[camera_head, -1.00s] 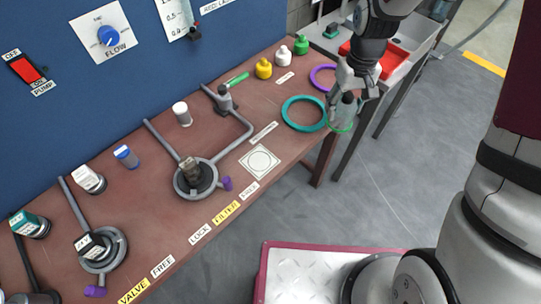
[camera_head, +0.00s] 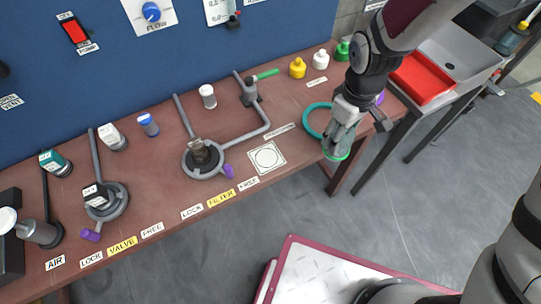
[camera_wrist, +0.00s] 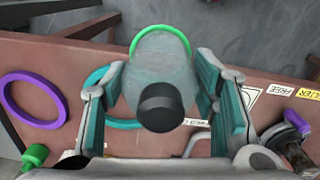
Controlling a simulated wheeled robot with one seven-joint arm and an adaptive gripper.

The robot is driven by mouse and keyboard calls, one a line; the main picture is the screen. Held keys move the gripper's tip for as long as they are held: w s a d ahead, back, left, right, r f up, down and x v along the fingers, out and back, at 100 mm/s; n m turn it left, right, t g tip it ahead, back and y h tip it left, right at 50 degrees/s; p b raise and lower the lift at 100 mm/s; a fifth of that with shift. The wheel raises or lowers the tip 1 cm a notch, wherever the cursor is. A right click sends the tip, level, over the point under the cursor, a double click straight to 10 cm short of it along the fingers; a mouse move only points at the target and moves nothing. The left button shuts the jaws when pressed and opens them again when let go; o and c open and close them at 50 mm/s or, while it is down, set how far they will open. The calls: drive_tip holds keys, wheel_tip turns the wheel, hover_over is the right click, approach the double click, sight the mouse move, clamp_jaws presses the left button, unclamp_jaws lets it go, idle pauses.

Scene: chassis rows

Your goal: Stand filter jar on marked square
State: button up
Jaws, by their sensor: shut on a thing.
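The filter jar (camera_wrist: 155,75) is a clear, greyish cup with a green rim and a dark round knob. My gripper (camera_head: 341,128) is shut on it, with teal-padded fingers on both sides in the wrist view (camera_wrist: 160,100). In the head view the jar (camera_head: 336,150) hangs with its green rim down, at the bench's front edge. The marked square (camera_head: 267,158) is a pale card with a circle, flat on the brown bench, left of the jar. It is bare. In the wrist view the square is mostly hidden behind the right finger.
A teal ring (camera_head: 306,121) lies on the bench behind the jar, and a purple ring (camera_wrist: 34,97) lies farther along. Grey pipes with a round socket (camera_head: 203,158) stand left of the square. Yellow, white and green bottles (camera_head: 297,67) stand at the back. A red tray (camera_head: 421,79) is at the right.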

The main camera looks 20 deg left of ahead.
drive_tip(key=s+a+r+n+p, duration=0.1)
drive_tip(key=s+a+n, duration=0.6)
drive_tip(key=s, duration=0.4)
drive_tip(key=s+a+n+p, duration=0.1)
drive_tip(key=s+a+n, duration=0.4)
drive_tip(key=s+n, duration=0.45)
drive_tip(key=shift+m, duration=0.25)
drive_tip(key=shift+w+a+f+b, duration=0.8)
drive_tip(key=shift+w+b, duration=0.2)
drive_tip(key=shift+w, duration=1.35)
drive_tip(key=shift+w+a+f+b, duration=0.8)
drive_tip(key=shift+w+b, duration=0.2)
drive_tip(key=shift+w, duration=1.35)
drive_tip(key=shift+w+a+f+b, duration=0.75)
drive_tip(key=shift+w+b, duration=0.25)
drive_tip(key=shift+w, duration=1.35)
drive_tip(key=o, duration=0.8)
drive_tip(key=shift+f, duration=0.15)
drive_tip(key=shift+c, duration=0.2)
drive_tip(key=o, duration=0.4)
drive_tip(key=shift+o, duration=0.2)
